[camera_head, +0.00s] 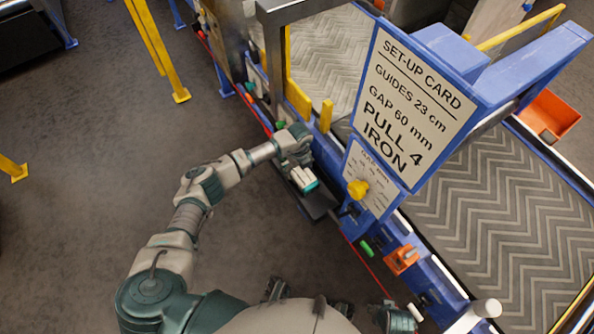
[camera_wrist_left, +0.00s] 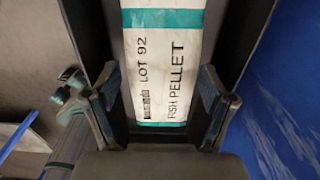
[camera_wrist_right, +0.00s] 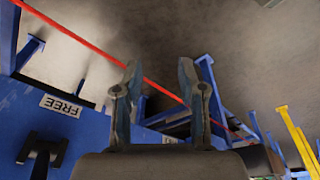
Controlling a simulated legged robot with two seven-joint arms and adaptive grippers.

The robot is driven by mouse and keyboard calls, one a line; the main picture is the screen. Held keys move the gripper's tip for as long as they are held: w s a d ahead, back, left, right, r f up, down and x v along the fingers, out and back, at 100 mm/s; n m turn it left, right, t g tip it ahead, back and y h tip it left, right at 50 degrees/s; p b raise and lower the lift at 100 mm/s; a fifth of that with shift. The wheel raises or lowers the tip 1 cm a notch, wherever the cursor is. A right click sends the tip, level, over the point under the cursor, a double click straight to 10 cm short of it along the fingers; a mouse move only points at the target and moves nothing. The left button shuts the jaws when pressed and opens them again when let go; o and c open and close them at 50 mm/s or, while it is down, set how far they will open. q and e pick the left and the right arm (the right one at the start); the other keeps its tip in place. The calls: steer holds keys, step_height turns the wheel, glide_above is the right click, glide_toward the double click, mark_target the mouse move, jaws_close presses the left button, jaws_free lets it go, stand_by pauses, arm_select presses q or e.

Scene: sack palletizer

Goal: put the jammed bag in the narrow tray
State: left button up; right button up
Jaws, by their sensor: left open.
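The bag (camera_head: 304,179) is small and white with teal bands. It lies in the dark narrow tray (camera_head: 320,205) along the near side of the blue machine. In the left wrist view the bag (camera_wrist_left: 162,55) reads "LOT 92 FISH PELLET" and lies lengthwise between the dark walls of the tray (camera_wrist_left: 240,45). My left gripper (camera_head: 299,162) is over the bag's near end, open, its fingers spread on either side and apart from it. My right gripper (camera_wrist_right: 159,64) is open and empty in the right wrist view.
A grey zigzag-patterned belt (camera_head: 490,200) runs behind. A red cord (camera_head: 365,265) runs along the machine's side. Yellow posts (camera_head: 160,55) stand at left; the floor between is clear.

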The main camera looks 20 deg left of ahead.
mark_target(302, 171)
arm_select(q)
steer(key=r, duration=0.3)
steer(key=d+r+p, duration=0.1)
steer(key=r, duration=0.2)
steer(key=shift+d+r, duration=0.15)
steer(key=shift+r, duration=0.25)
steer(key=r, duration=0.2)
steer(key=a+r, duration=0.1)
steer(key=shift+r+p, duration=0.35)
steer(key=shift+p, duration=0.05)
arm_select(e)
steer(key=s+x, duration=0.1)
steer(key=x, duration=0.5)
steer(key=shift+d, duration=0.2)
